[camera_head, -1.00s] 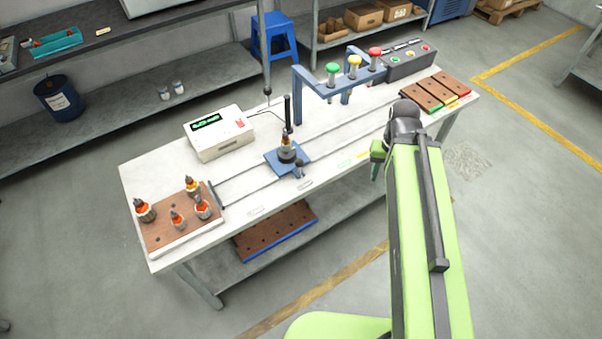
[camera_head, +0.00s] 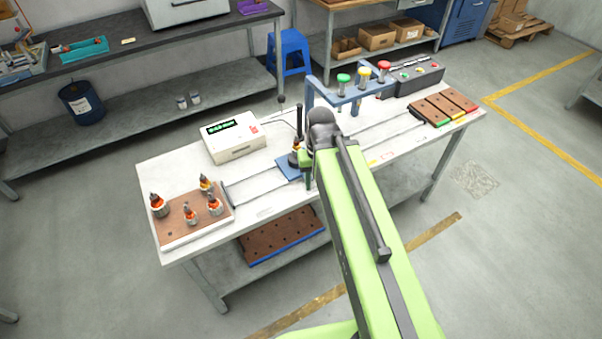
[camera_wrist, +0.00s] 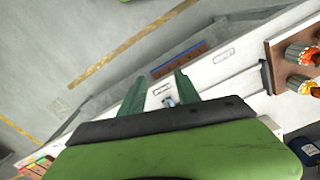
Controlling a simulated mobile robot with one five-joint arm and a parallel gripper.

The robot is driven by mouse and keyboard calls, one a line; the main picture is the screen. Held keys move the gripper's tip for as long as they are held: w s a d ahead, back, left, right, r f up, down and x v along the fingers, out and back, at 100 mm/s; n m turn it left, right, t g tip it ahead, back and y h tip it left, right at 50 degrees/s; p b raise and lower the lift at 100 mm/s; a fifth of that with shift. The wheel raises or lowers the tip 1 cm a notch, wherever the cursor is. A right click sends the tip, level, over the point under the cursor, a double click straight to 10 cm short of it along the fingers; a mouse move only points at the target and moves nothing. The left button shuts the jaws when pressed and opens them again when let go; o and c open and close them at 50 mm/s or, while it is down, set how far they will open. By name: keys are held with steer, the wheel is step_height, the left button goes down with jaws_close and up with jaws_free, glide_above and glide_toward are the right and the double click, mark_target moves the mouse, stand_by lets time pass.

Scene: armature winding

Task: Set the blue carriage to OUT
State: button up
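The blue carriage (camera_head: 287,167) sits on two rails along the white table, between the white box and my arm. A dark and orange armature (camera_head: 294,156) stands on it. Its right side and front handle are hidden behind my arm in the head view. My gripper (camera_wrist: 161,76) shows two green fingers spread apart in the wrist view, with nothing held. A small blue-grey knob (camera_wrist: 168,102), likely the carriage handle, appears between the fingers near the palm; I cannot tell if they touch it. In the head view a green finger (camera_head: 308,182) shows beside the carriage.
A brown board (camera_head: 180,232) with several armatures lies at the table's left end. A white box (camera_head: 234,139) with a green display stands behind the rails. A blue frame (camera_head: 312,90) with coloured caps stands behind right. Brown boards (camera_head: 430,110) lie at the right end.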

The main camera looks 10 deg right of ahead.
steer(key=shift+o, duration=0.8)
steer(key=w+r+m+p, duration=0.1)
steer(key=w+r+p, duration=0.2)
steer(key=w, duration=0.3)
steer(key=w+r+m+p, duration=0.1)
steer(key=w+r+p, duration=0.1)
steer(key=w, duration=0.5)
steer(key=shift+d+r+m+p, duration=0.2)
steer(key=shift+r+m+p, duration=0.2)
steer(key=f+b, duration=1.7)
steer(key=shift+w+d+f+b, duration=0.1)
steer(key=shift+w+f+b, duration=0.1)
steer(key=shift+f+b, duration=0.2)
steer(key=shift+r, duration=0.15)
jaws_close()
